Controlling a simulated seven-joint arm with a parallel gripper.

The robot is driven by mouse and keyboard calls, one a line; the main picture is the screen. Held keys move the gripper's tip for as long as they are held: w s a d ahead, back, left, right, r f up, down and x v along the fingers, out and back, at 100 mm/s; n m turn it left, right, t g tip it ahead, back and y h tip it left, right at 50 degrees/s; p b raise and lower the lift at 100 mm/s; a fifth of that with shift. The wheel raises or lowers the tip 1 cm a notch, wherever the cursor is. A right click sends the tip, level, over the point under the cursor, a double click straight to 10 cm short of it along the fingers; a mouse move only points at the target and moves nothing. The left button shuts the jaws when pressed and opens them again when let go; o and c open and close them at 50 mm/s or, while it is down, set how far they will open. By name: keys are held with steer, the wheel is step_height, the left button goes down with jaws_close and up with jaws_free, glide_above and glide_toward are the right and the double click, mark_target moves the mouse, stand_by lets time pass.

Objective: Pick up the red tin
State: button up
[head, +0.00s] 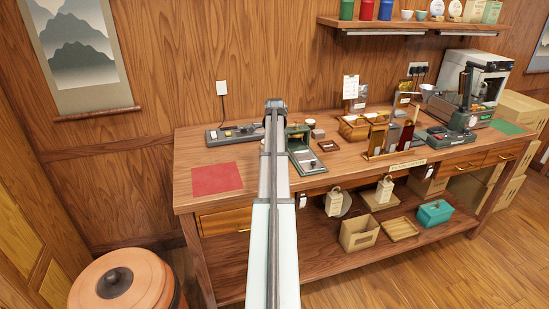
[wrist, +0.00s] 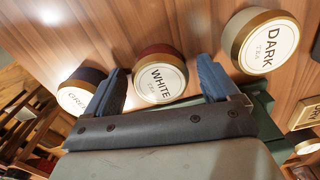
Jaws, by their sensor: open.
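The red tin (wrist: 152,52) is round with a gold rim and a pale lid label reading "WHITE TEA". It lies in the middle of the wrist view, tilted in the picture. My gripper (wrist: 161,72) is open, with one blue finger on either side of the tin in the picture. I cannot tell whether the fingers touch it. In the head view my own arm hides the gripper, and I cannot make out this tin there.
A dark tin (wrist: 80,88) sits left and an olive "DARK TEA" tin (wrist: 262,42) right. On the workbench, a red mat (head: 217,179) lies left and a green mat (head: 506,127) far right. A wooden rack (head: 395,152) stands right of my arm. A red canister (head: 366,10) is shelved above.

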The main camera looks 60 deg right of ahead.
steer(key=shift+c, duration=0.2)
steer(key=c, duration=1.1)
